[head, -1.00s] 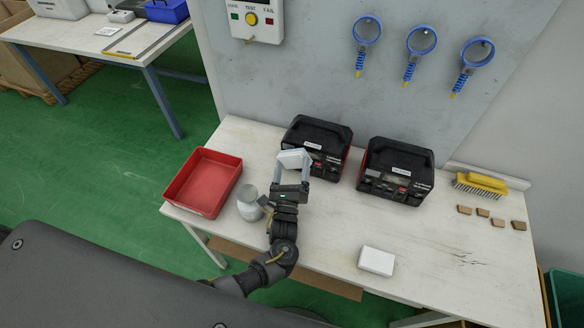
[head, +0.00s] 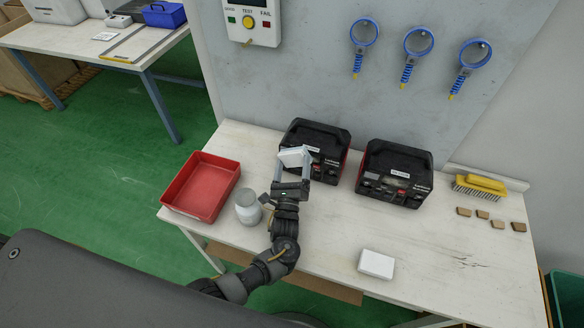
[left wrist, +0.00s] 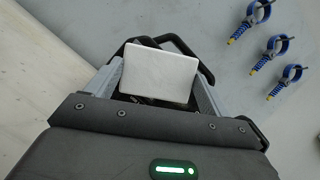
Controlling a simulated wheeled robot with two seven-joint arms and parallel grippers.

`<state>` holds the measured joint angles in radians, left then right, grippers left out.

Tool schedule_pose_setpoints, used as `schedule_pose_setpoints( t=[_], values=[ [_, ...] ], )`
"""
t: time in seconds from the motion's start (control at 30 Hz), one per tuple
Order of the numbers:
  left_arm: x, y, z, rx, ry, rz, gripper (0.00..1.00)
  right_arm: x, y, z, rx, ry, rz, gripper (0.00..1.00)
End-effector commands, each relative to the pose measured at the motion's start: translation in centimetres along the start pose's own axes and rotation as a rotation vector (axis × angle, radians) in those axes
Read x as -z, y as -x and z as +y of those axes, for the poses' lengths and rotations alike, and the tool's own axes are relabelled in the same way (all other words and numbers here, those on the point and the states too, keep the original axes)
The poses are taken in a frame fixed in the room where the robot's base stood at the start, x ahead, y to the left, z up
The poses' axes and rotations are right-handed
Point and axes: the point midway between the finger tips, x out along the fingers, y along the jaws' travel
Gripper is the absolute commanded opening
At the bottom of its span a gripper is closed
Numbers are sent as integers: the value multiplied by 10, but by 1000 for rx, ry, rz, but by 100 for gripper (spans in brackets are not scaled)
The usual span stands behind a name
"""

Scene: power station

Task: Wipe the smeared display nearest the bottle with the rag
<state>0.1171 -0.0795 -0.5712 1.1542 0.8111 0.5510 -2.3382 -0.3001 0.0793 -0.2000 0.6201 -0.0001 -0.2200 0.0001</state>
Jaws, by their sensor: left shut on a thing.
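My left gripper (head: 293,165) is shut on a white rag (head: 292,156), which looks like a flat, block-like pad. It holds the rag up in front of the left black-and-red power unit (head: 322,140), the one nearer the bottle. In the left wrist view the rag (left wrist: 160,72) sits between the fingers and hides much of that unit. The unit's display is mostly hidden, so I cannot see any smear or tell whether the rag touches it. The grey-white bottle (head: 248,208) stands left of my left gripper. My right gripper is not in view.
A second power unit (head: 395,172) stands to the right. A red tray (head: 203,207) is at the table's left end. A white block (head: 376,264) lies near the front edge. A yellow brush (head: 480,185) and several small brown blocks lie at the right.

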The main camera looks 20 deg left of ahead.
Motion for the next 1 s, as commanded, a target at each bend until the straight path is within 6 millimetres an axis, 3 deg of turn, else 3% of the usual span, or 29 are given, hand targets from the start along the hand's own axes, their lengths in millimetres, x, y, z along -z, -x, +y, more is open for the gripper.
schedule_pose_setpoints(
  t=[0.27,0.6,1.0],
  values=[
    [3,0,-4,0,1,1,63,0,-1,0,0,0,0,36],
    [16,8,-28,0,1,1,63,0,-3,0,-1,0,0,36],
    [22,10,-38,1,1,0,63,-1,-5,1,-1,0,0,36]
  ],
)
